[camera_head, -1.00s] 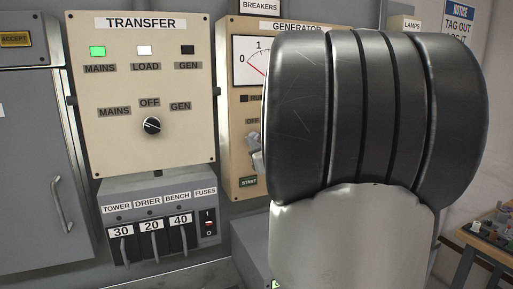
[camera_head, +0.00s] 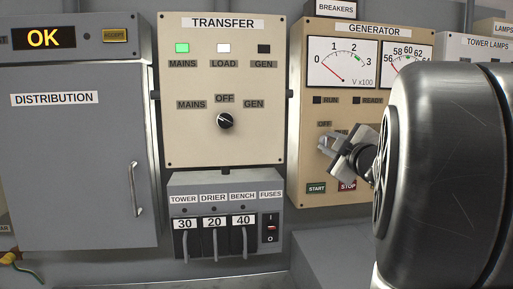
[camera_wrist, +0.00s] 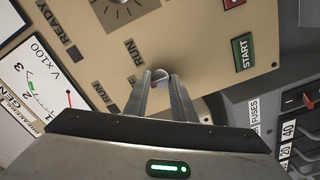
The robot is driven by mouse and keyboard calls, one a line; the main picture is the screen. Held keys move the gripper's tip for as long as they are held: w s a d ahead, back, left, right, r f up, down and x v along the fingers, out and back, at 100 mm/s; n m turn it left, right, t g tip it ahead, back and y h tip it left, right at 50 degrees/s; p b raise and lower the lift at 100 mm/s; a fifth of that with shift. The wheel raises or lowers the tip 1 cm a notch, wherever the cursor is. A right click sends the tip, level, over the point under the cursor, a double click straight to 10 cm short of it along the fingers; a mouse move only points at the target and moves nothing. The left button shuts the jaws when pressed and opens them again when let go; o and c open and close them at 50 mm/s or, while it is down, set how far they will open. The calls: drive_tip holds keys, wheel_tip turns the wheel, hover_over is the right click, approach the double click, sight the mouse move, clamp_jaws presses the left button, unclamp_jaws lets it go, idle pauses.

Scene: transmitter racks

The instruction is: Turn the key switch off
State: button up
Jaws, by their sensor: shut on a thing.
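The cream generator panel (camera_head: 315,190) stands right of centre in the head view and fills much of the wrist view (camera_wrist: 200,30). My gripper (camera_head: 328,146) reaches in from the right, its fingertips at the panel below the OFF label (camera_head: 324,124). In the wrist view its two fingers (camera_wrist: 161,80) close on a small round metallic key switch (camera_wrist: 160,74), near a RUN label (camera_wrist: 140,51). The fingers hide most of the switch, so its turned position cannot be told.
The START button (camera_head: 316,188) and red STOP button (camera_head: 347,186) sit just below my gripper. The transfer panel (camera_head: 185,140) with its black knob (camera_head: 225,120) is to the left, above the fuse box (camera_head: 180,185). A grey distribution cabinet (camera_head: 70,160) stands far left.

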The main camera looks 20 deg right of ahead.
drive_tip(key=shift+r+n, duration=0.15)
drive_tip(key=shift+n, duration=0.25)
drive_tip(key=o, duration=1)
